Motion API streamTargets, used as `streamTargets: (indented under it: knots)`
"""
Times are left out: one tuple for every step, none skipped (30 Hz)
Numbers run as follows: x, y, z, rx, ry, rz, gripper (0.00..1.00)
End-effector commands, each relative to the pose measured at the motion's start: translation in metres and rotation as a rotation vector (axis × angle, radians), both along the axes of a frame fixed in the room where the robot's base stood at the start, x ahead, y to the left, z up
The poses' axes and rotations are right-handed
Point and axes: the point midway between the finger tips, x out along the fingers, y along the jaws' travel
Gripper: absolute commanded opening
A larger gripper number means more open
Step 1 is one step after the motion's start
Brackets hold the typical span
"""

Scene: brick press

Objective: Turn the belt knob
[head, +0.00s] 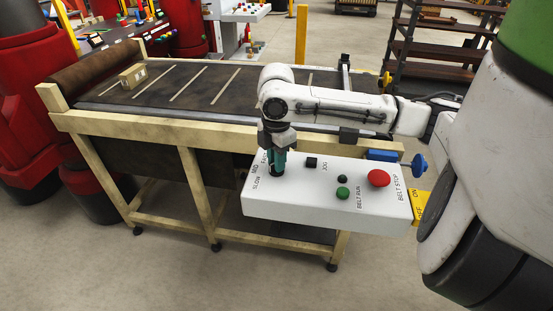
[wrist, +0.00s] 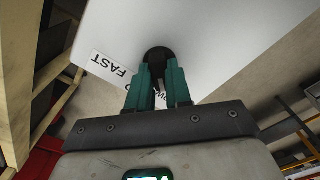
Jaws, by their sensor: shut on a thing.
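The belt knob (wrist: 158,54) is round and black on the white control box (head: 300,203), by the SLOW, MID and FAST labels. My gripper (wrist: 160,85) has green fingers and is shut on the knob, with one finger on each side. In the head view my gripper (head: 271,172) points down onto the left part of the box, and the fingers hide most of the knob. In the wrist view the FAST label (wrist: 108,69) is left of the knob, and the fingers partly cover another label.
On the box are a red BELT STOP button (head: 379,178), a green BELT RUN button (head: 342,193) and a black JOG button (head: 311,162). Behind it runs the conveyor belt (head: 190,85) with a tan brick (head: 133,76). A blue handwheel (head: 418,165) is at the right.

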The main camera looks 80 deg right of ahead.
Motion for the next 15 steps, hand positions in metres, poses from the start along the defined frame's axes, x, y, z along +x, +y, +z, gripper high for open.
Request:
streamTargets:
  knots:
    - [-0.0001,0.0001,-0.0007,0.001,0.000,0.012,0.00]
    - [-0.0001,0.0001,-0.0007,0.001,0.000,0.020,0.00]
    - [-0.0001,0.0000,-0.0006,0.001,0.000,0.029,0.00]
    - [-0.0001,0.0000,-0.0006,0.001,0.000,0.034,0.00]
    - [-0.0002,-0.0001,-0.0005,0.001,0.000,0.038,0.00]
    - [-0.0002,-0.0001,-0.0005,0.001,0.001,0.043,0.00]
    - [-0.0002,-0.0001,-0.0005,0.001,0.001,0.047,0.00]
    - [-0.0002,-0.0001,-0.0005,0.001,0.001,0.049,0.00]
    - [-0.0002,-0.0001,-0.0004,0.001,0.001,0.052,0.00]
    - [-0.0002,-0.0001,-0.0004,0.001,0.001,0.053,0.00]
    - [-0.0002,-0.0001,-0.0004,0.001,0.001,0.054,0.00]
    - [-0.0002,-0.0001,-0.0004,0.001,0.001,0.054,0.00]
    - [-0.0002,-0.0001,-0.0004,0.001,0.001,0.054,0.00]
    - [-0.0002,-0.0001,-0.0004,0.001,0.001,0.054,0.00]
    - [-0.0002,-0.0001,-0.0004,0.001,0.001,0.054,0.00]
